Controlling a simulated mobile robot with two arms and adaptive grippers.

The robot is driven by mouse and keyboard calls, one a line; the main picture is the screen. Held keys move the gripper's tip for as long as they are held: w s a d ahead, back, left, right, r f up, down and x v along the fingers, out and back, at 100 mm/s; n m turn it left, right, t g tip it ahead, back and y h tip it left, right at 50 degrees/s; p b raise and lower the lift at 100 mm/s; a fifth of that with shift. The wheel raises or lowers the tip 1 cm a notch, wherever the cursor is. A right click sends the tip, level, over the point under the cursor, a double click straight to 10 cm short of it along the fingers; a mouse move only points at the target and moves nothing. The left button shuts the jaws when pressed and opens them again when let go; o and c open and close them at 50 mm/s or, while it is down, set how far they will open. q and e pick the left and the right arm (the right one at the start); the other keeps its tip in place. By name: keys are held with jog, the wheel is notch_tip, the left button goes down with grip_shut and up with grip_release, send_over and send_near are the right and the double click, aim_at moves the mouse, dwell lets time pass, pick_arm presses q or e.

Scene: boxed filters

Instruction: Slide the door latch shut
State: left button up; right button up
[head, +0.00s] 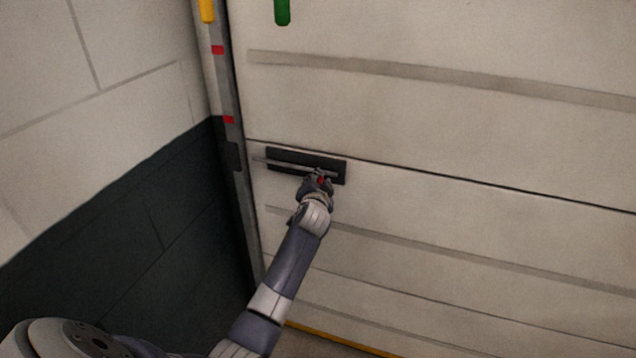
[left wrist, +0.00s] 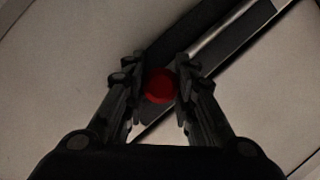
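The latch is a dark plate (head: 337,168) on the pale slatted door, with a thin metal rod (head: 285,164) lying along it. The rod's left end pokes slightly past the plate's left edge. My left gripper (head: 320,178) is at the right part of the plate, around the latch's red knob (left wrist: 160,88). In the left wrist view the fingers sit close against both sides of the knob. The rod (left wrist: 225,35) runs up to the right there. My right gripper is not in view.
The metal door frame (head: 228,90) with red marks stands left of the door. A wall (head: 95,210), pale above and dark below, is further left. A green piece (head: 282,12) and a yellow piece (head: 207,10) are at the top. The door surface right of the latch is clear.

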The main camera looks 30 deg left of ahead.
pick_arm(q)
grip_shut()
jog(key=s+a+p, duration=0.1)
jog(key=a+p, duration=0.1)
jog(key=a, duration=0.4)
jog(key=shift+s, duration=0.25)
jog(key=o, duration=1)
grip_release()
jog(key=shift+a, duration=0.15)
jog(key=shift+c, duration=0.2)
jog(key=v, duration=1.2)
